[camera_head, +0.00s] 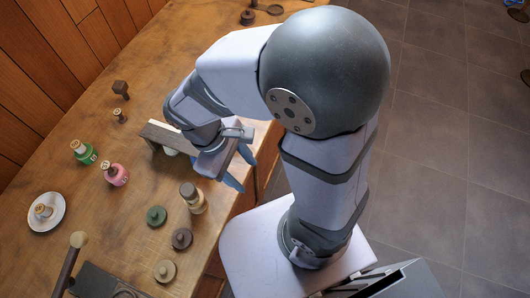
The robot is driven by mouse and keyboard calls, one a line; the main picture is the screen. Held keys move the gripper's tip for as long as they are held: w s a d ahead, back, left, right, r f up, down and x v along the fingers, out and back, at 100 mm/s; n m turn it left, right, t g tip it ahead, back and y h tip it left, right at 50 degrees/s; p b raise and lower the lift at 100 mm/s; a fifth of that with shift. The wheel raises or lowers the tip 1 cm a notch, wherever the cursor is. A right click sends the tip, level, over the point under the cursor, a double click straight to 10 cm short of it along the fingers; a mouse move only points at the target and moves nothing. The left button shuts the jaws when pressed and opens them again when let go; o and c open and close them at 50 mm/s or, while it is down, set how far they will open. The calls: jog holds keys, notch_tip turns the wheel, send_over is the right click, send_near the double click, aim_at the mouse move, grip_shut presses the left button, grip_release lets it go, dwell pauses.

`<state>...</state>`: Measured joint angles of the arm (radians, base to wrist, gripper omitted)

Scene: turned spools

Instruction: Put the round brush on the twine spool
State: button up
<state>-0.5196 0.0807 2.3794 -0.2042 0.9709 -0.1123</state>
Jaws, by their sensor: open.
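I cannot tell for sure which piece is the round brush or the twine spool. A beige cylinder with a brown top (193,198) stands upright near the table's front edge. A small beige piece with a wooden top (43,212) stands on a white saucer (35,221) at the left. A green spool (84,152) and a pink spool (116,174) stand between it and the wooden block. My gripper (239,168) is open, its blue fingers apart, above the table's right edge, right of the beige cylinder. I see nothing between the fingers.
A wooden block (160,137) lies just left of my gripper. Green (156,215), dark (181,238) and beige (165,270) discs lie near the front edge. A post with a round top (70,262) rises beside a dark tray (95,280). Small dark pieces stand farther back.

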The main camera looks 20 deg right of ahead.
jog(key=w+d+m+t+y, duration=0.1)
jog(key=d+m+y, duration=0.2)
jog(key=d+m, duration=0.3)
jog(key=shift+w+d+m+t, duration=0.4)
jog(key=shift+m, duration=1)
